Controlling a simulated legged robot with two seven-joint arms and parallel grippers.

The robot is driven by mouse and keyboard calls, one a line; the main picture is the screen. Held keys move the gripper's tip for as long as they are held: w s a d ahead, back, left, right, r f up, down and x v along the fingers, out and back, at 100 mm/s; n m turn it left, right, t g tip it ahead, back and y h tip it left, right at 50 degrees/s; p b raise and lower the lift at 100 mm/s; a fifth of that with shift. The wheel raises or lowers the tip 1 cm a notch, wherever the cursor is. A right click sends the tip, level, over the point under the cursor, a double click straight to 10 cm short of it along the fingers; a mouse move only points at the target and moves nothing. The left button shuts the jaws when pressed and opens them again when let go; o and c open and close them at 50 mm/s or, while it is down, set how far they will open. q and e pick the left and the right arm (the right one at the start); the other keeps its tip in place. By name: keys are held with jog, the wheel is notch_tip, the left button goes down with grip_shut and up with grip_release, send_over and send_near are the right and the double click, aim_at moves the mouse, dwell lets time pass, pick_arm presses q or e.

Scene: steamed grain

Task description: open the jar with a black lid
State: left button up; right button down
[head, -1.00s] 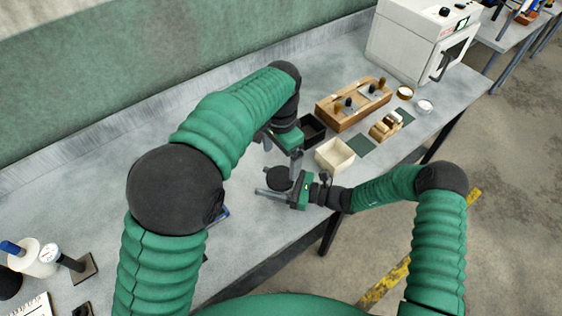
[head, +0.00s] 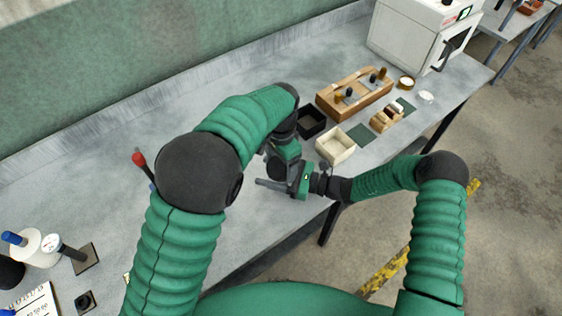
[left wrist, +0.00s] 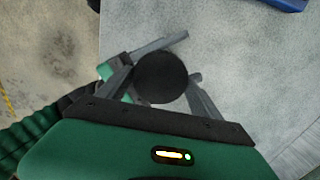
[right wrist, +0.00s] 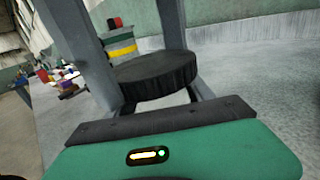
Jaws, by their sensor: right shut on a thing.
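The jar's black lid (left wrist: 161,77) is round and flat in the left wrist view; the jar body below it is hidden. In the right wrist view the lid (right wrist: 155,76) sits between the fingers of my right gripper (right wrist: 125,25), which is shut on the jar. In the head view my right gripper (head: 278,186) reaches in from the right at the table's front edge. My left gripper (left wrist: 160,85) is over the lid from above, its fingers open on either side of it. In the head view my left gripper (head: 281,162) largely covers the lid.
A cream box (head: 335,146) and a black tray (head: 311,122) stand just right of my left gripper. Behind are a wooden rack (head: 352,98), a small wooden holder (head: 386,118) and a white oven (head: 415,38). A red-handled tool (head: 139,159) is at left. The table's middle is clear.

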pick_arm(q)
jog(key=c, duration=0.7)
jog(key=o, duration=1.5)
jog(key=shift+c, duration=0.2)
jog(key=shift+r, duration=0.15)
notch_tip(320, 180, up, 4)
jog(key=shift+r, duration=0.15)
pick_arm(e)
jog(key=shift+c, duration=1.5)
grip_release()
